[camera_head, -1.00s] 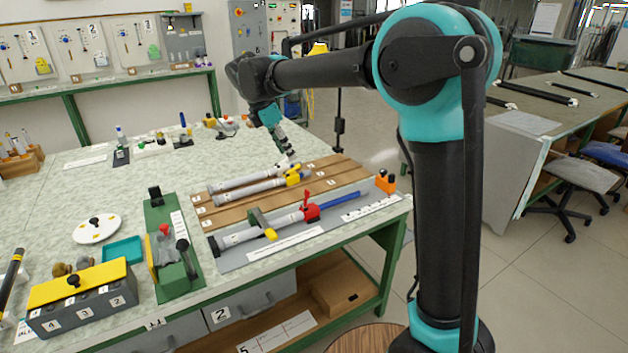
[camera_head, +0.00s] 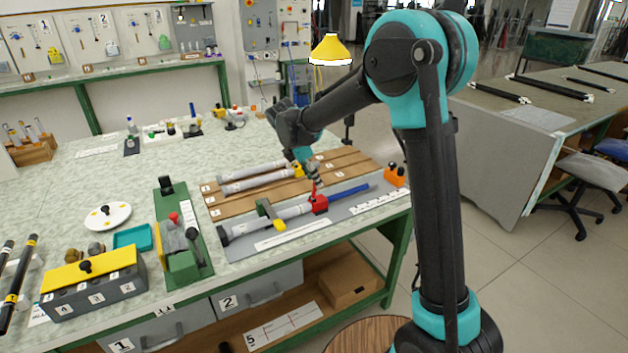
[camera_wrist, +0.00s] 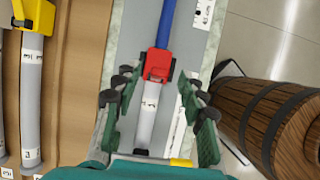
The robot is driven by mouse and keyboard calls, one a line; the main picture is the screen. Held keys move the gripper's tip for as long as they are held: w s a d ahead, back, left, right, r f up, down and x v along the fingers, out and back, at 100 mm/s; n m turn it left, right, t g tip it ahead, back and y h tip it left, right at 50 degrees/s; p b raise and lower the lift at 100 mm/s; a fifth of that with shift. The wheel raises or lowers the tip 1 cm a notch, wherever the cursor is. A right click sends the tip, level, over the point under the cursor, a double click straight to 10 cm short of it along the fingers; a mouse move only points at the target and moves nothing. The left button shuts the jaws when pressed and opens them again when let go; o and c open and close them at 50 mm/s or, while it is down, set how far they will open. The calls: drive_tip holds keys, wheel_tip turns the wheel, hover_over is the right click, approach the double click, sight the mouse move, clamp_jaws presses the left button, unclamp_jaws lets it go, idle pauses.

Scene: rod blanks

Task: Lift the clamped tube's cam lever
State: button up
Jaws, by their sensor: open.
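The clamped tube is a light grey tube (camera_head: 290,213) with a blue inner rod (camera_head: 350,192), lying on a grey plate (camera_head: 243,249). A red collar (camera_head: 319,206) joins them, and its small red cam lever (camera_head: 314,188) sticks up. A green and yellow clamp (camera_head: 268,212) sits over the tube. In the wrist view the red collar (camera_wrist: 157,65) lies just ahead of my fingertips, with the labelled tube (camera_wrist: 148,102) between them. My gripper (camera_wrist: 150,98) is open and empty; it also shows in the head view (camera_head: 314,178), above and behind the red lever.
Two grey tubes (camera_head: 255,180), one with a yellow collar (camera_head: 298,170), lie on wooden boards (camera_head: 345,162) behind. An orange block (camera_head: 395,177) stands at the right. A green fixture (camera_head: 181,235) stands left of the plate. A wooden barrel-like object (camera_wrist: 270,118) is at right in the wrist view.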

drive_tip(key=shift+w+d+f, duration=0.15)
drive_tip(key=shift+d+f, duration=0.05)
drive_tip(key=shift+f, duration=0.4)
clamp_jaws()
drive_tip(key=shift+s+a+t+h, duration=0.25)
drive_tip(key=shift+a+t+h, duration=0.05)
drive_tip(key=shift+a+h, duration=0.1)
drive_tip(key=shift+s+a+t+h, duration=0.3)
drive_tip(key=shift+t+h, duration=0.2)
drive_tip(key=shift+h, duration=0.2)
unclamp_jaws()
drive_tip(key=shift+a+r, duration=0.1)
